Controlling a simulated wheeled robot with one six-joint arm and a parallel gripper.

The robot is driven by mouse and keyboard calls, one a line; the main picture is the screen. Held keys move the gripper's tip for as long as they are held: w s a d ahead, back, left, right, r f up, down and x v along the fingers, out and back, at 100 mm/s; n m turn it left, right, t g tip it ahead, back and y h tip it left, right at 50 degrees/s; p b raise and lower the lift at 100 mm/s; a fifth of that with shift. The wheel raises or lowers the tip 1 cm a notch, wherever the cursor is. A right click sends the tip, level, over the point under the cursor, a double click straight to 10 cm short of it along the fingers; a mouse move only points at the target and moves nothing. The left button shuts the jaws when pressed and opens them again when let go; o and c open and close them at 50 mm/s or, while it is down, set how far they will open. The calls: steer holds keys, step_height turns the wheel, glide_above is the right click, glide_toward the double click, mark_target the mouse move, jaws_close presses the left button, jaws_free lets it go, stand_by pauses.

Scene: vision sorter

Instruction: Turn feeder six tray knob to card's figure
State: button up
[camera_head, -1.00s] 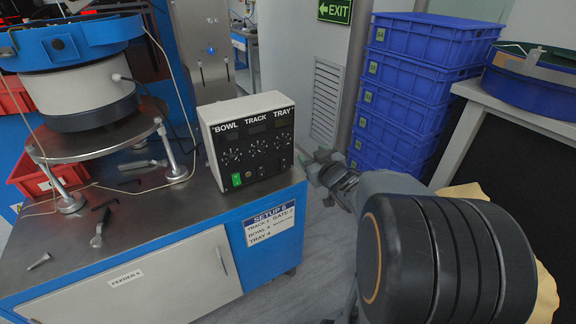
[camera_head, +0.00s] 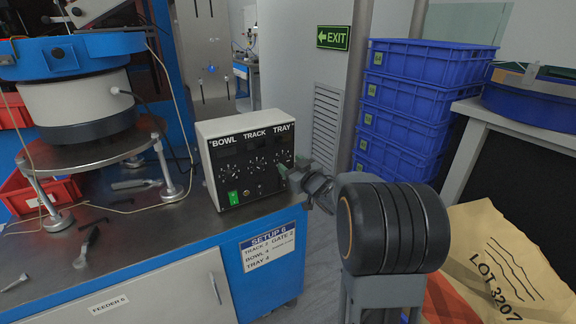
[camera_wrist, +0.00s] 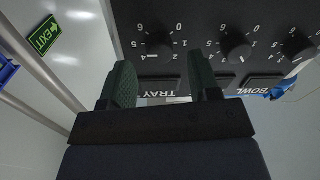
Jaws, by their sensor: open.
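The feeder control box (camera_head: 246,190) has a black face with BOWL, TRACK and TRAY knobs. The TRAY knob (camera_wrist: 158,44) is at the left of the upside-down wrist view; its pointer setting is too small to read surely. A setup card (camera_head: 270,247) on the blue cabinet front reads "SETUP 6" and "TRAY 4". My gripper (camera_head: 292,167) is at the right side of the box face, partly covering the TRAY area. In the wrist view, my open gripper (camera_wrist: 163,82) has its two green fingers apart, one towards each side of the TRAY knob, with nothing held.
The TRACK knob (camera_wrist: 237,48) and BOWL knob (camera_wrist: 298,47) are beside the TRAY knob. Loose tools (camera_head: 88,247) lie on the bench left of the box. Blue crates (camera_head: 405,110) stand stacked at right, and a paper sack (camera_head: 500,265) lies at lower right.

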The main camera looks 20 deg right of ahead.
mark_target(284, 160)
steer(key=shift+w+a, duration=0.2)
steer(key=shift+w, duration=1.05)
steer(key=shift+c, duration=0.4)
steer(key=c, duration=0.8)
steer(key=shift+c, duration=0.2)
steer(key=shift+n+b, duration=0.3)
steer(key=shift+b, duration=0.05)
steer(key=n+b, duration=0.3)
steer(key=n, duration=0.1)
steer(key=shift+f, duration=0.15)
steer(key=shift+n+b, duration=1.1)
steer(key=shift+n, duration=0.9)
